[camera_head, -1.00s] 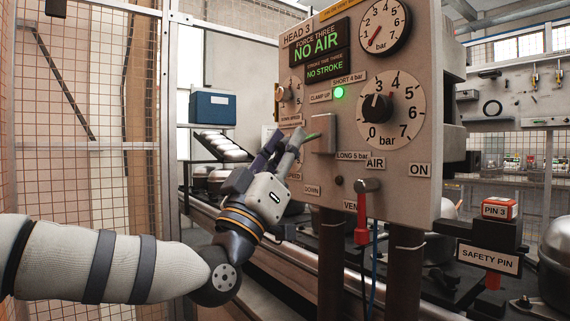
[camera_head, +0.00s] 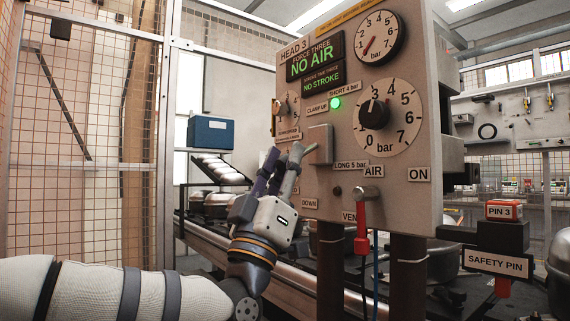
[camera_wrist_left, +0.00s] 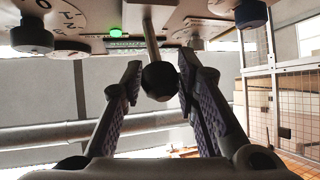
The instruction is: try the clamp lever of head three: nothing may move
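The grey HEAD 3 panel (camera_head: 300,215) fills the centre of the head view. Its displays read NO AIR (camera_head: 315,60) and NO STROKE (camera_head: 322,82), and a green lamp (camera_head: 335,103) is lit by the CLAMP UP label. The clamp lever shows in the left wrist view as a metal rod with a black ball knob (camera_wrist_left: 159,82). In the head view the knob is hidden around my fingers, beside a grey plate (camera_head: 321,145). My left gripper (camera_head: 282,158) is open, its fingers on either side of the knob; contact cannot be told. My right gripper is out of view.
A red-handled air valve (camera_head: 361,240) hangs down towards VENT. Two gauges and a pressure knob (camera_head: 374,114) sit above. A red PIN 3 block (camera_head: 503,210) and SAFETY PIN sign (camera_head: 497,264) stand right. A mesh fence (camera_head: 85,120) is left; a conveyor (camera_head: 205,236) runs behind.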

